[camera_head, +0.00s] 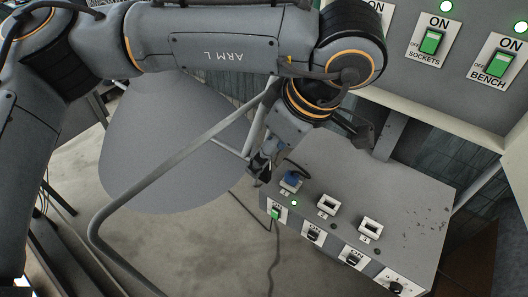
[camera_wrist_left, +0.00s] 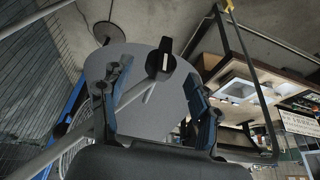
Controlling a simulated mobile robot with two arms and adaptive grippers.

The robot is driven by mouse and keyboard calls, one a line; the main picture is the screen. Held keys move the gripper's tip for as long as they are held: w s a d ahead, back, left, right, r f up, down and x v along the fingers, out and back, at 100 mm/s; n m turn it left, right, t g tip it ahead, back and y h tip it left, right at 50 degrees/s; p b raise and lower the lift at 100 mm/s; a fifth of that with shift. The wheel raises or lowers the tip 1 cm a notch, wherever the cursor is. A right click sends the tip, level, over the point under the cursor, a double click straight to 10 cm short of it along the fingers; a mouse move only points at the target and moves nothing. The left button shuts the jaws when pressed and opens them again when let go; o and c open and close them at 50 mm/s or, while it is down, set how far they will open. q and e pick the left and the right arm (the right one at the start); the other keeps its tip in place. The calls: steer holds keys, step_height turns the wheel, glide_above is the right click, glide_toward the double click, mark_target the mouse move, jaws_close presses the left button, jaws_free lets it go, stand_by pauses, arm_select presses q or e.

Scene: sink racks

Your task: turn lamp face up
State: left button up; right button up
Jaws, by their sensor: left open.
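A small black object with a pale rectangular face (camera_wrist_left: 160,62), possibly the lamp, shows in the left wrist view between and beyond my fingertips, in front of a round grey disc (camera_wrist_left: 128,72). I cannot tell whether the gripper touches it. My left gripper (camera_wrist_left: 157,92) is open, its two dark blue-padded fingers apart with nothing clamped between them. In the head view my left gripper (camera_head: 264,162) hangs beside the left end of a grey socket box, partly hidden by its wrist. No lamp can be clearly made out there. My right gripper is not in view.
The grey socket box (camera_head: 390,190) carries switches, white sockets and a blue plug (camera_head: 291,180) with a cable. A bent grey tube (camera_head: 165,163) crosses in front of the round grey disc (camera_head: 140,150). A switch panel (camera_head: 460,75) stands at upper right. Bare floor shows at lower left.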

arm_select(q)
steer(key=shift+p+x, duration=0.3)
steer(key=shift+x, duration=0.9)
steer(key=shift+s+a+f, duration=0.1)
steer(key=shift+a+f, duration=0.05)
steer(key=shift+f, duration=0.15)
steer(key=shift+a+f, duration=0.1)
steer(key=shift+f, duration=0.15)
steer(key=c, duration=0.6)
jaws_close()
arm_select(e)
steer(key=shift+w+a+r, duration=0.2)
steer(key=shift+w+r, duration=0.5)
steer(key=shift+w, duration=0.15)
